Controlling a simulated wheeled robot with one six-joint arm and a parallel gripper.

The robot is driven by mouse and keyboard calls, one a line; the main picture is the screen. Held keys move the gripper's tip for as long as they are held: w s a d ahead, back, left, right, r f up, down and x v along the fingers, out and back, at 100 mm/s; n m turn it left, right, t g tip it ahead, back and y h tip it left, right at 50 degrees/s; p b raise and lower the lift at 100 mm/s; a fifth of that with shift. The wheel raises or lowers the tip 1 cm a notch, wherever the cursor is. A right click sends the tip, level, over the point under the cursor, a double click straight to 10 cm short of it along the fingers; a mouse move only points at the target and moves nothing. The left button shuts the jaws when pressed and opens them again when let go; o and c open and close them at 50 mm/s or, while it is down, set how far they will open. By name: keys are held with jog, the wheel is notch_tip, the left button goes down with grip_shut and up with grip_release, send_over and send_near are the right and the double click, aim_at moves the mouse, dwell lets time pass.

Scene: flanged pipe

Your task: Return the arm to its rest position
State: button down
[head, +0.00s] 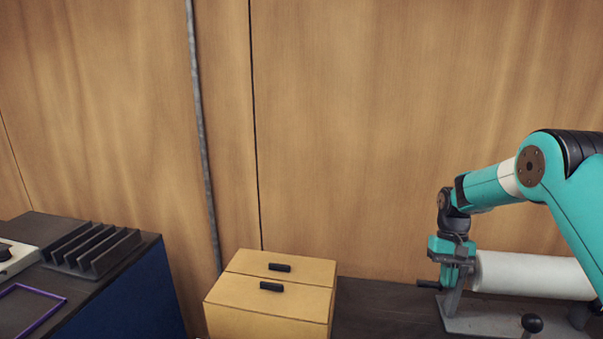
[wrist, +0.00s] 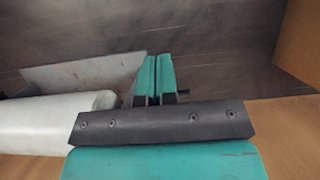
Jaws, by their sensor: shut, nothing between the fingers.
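My teal arm (head: 489,187) reaches in from the right in the head view, its wrist bent downward. My gripper (wrist: 156,78) shows in the wrist view with its two teal fingers together and nothing between them. In the head view the gripper end hangs just left of a white roll (head: 530,275), partly in front of its stand. The roll also shows in the wrist view (wrist: 50,124), left of the fingers. I cannot tell whether the gripper touches the stand.
A wooden box with two black handles (head: 228,316) stands left of the gripper on the dark counter (head: 385,306). A blue cabinet (head: 130,304) with a slotted black rack (head: 95,249) and a purple frame (head: 62,298) is at far left. A wooden wall with a grey pipe (head: 200,130) stands behind.

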jog(key=s+a+r+n+t+y+b, duration=0.1)
jog(key=s+a+r+n+t+b, duration=0.3)
jog(key=s+a+r, duration=0.9)
jog(key=s+a+n+y+b, duration=0.1)
jog(key=s+a+n, duration=0.1)
jog(key=s, duration=0.8)
jog(key=s+a+r+n+y+b, duration=0.1)
jog(key=s+a+n, duration=0.2)
jog(key=s, duration=0.7)
jog(key=shift+s+a+r, duration=0.2)
jog(key=shift+s+a, duration=0.2)
jog(key=shift+a, duration=0.15)
jog(key=shift+d, duration=0.1)
